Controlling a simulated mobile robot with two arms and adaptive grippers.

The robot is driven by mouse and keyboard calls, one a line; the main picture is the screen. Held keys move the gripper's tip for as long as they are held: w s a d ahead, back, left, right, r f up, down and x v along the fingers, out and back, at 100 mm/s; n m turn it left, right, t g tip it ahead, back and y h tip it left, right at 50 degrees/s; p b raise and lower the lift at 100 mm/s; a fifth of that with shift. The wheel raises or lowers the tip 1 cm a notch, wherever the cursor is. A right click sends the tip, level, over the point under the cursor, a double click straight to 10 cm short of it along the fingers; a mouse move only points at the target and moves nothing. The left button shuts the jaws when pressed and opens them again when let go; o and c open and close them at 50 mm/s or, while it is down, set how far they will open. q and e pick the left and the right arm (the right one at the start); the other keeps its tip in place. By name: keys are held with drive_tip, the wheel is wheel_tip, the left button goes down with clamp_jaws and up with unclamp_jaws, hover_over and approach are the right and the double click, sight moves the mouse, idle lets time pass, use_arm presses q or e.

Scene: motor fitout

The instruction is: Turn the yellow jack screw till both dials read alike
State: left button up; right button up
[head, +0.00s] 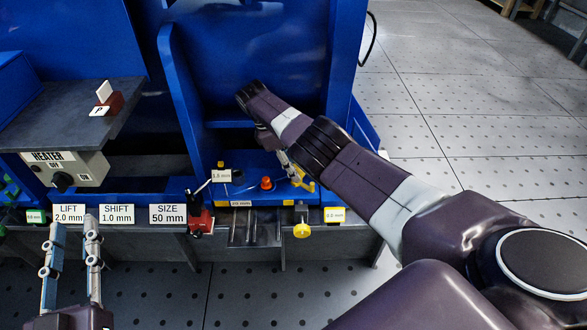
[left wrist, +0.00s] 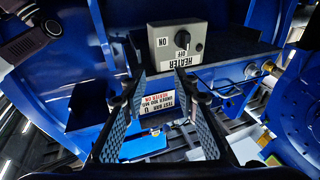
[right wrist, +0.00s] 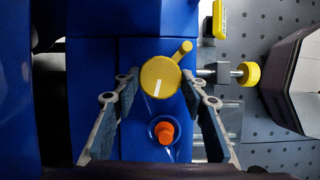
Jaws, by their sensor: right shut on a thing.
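The yellow jack screw (right wrist: 160,77) has a round head with a white mark and a small side handle. In the head view my right gripper (head: 292,166) partly hides the screw (head: 303,180). A small tag reading about 1.8 mm (head: 221,175) is left of it; a yellow-edged tag (head: 335,215) at the front right is too small to read surely. No dial faces are clear. My left gripper (head: 74,222) is open and empty before the bench.
An orange button (right wrist: 165,131) sits close to the screw. Another yellow knob (head: 302,230) sticks out at the front. Cards for LIFT (head: 69,213), SHIFT (head: 116,215) and SIZE (head: 168,214) line the bench edge. A red lever base (head: 201,222) and a heater box (head: 66,168) stand left.

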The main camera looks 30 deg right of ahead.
use_arm(q)
drive_tip(key=shift+s+r+t, duration=0.15)
drive_tip(key=shift+r+t, duration=0.35)
drive_tip(key=shift+r, duration=0.35)
use_arm(e)
drive_tip(key=shift+s+f, duration=0.15)
drive_tip(key=o, duration=1.1)
use_arm(q)
drive_tip(key=shift+d, duration=0.1)
use_arm(e)
drive_tip(key=shift+o, duration=0.3)
